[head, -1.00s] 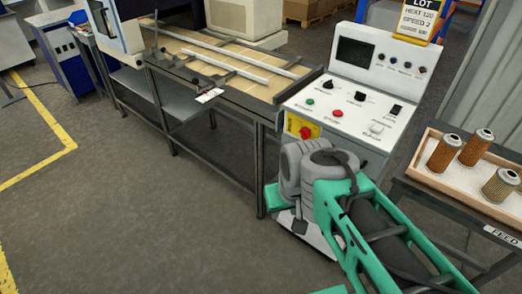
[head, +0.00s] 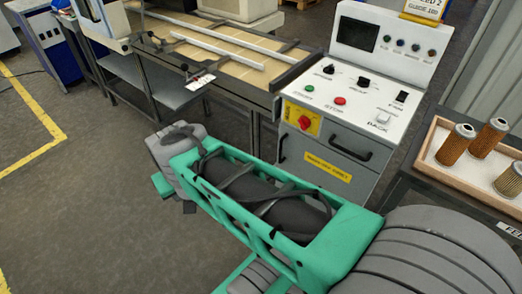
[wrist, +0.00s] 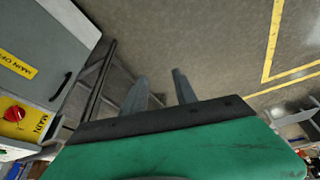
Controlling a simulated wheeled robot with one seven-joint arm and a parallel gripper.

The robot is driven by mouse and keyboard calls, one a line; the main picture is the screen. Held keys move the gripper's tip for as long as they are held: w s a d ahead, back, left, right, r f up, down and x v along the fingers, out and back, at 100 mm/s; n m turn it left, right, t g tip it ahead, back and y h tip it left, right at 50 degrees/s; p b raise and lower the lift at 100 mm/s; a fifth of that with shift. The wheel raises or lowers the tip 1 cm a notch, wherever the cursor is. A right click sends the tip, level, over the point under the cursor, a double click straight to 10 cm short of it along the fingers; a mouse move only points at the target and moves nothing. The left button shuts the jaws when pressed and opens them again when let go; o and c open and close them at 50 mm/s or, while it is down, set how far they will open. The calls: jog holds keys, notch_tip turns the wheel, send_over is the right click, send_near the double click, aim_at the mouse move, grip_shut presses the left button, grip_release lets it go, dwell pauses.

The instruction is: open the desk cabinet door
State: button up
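The desk cabinet (head: 340,190) is the grey front under the control desk, and its door looks shut. A dark upright handle (head: 281,148) is at its left edge, and a dark bar handle (head: 350,147) is higher on the front, above a yellow label (head: 328,167). In the wrist view the cabinet (wrist: 50,45) is at the upper left, with a dark handle (wrist: 62,88) near its edge. My gripper (wrist: 160,72) is open and empty, its fingers apart over floor, to the right of that handle and not touching it.
A red knob on yellow (head: 304,123) sits above the upright handle. A conveyor table (head: 215,55) adjoins the desk's left. At right, a tray (head: 455,180) holds filter cartridges on a feed stand. The floor (head: 80,215) at left is clear.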

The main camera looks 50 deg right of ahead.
jog(key=w+d+f+m+t+h+b, duration=0.1)
jog(key=w+d+f+m+h+b, duration=0.35)
jog(key=d+f+b, duration=0.65)
jog(key=m+h+b, duration=0.8)
jog(key=h+b, duration=0.4)
jog(key=b, duration=0.7)
send_near(280, 149)
jog(key=d, duration=0.3)
jog(key=x, duration=0.7)
jog(key=shift+w+d, duration=0.3)
jog(key=shift+w, duration=0.15)
grip_shut()
